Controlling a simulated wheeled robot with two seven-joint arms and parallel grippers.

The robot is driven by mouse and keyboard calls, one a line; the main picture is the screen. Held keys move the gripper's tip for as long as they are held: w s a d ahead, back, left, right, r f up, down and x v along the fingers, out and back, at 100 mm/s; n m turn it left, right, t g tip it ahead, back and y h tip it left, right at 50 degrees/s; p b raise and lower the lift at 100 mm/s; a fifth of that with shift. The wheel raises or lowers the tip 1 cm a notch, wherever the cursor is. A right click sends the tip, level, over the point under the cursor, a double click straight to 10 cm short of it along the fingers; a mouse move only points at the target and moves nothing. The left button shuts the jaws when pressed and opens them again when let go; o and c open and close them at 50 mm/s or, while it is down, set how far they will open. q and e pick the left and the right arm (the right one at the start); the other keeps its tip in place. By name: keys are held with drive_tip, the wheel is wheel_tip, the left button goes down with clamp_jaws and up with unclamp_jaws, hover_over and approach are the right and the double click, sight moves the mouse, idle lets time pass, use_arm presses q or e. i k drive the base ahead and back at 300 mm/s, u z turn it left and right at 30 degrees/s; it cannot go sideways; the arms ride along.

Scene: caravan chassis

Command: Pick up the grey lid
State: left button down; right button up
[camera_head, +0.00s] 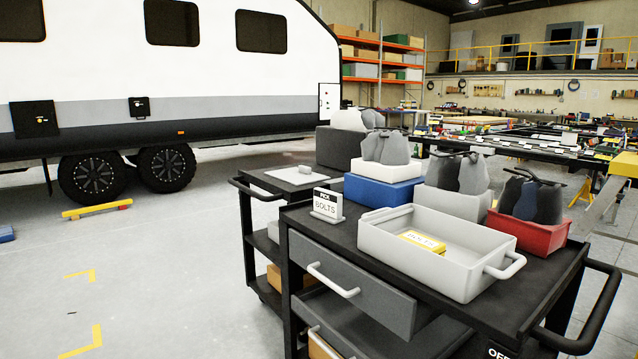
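A flat light grey lid (294,177) with a small grey grip on its top lies on the black top of the farther cart, left of the picture's middle. Its right end is near a blue bin. An open light grey bin (385,244) with handles stands on the nearer cart, and a yellow box (423,241) lies inside it. Neither of my grippers shows in the head view.
The nearer black cart (345,238) has a sign reading BOLTS (327,206) at its left corner. A blue bin (383,191), a red bin (530,236) and other filled bins stand behind the grey bin. Open floor lies left, before the caravan (230,80).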

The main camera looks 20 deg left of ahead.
sight(302, 174)
drive_tip(key=k, duration=0.15)
drive_tip(key=u, duration=2.15)
drive_tip(key=i, duration=0.15)
drive_tip(key=z, duration=0.3)
drive_tip(key=i, duration=1.6)
drive_tip(key=u, duration=0.2)
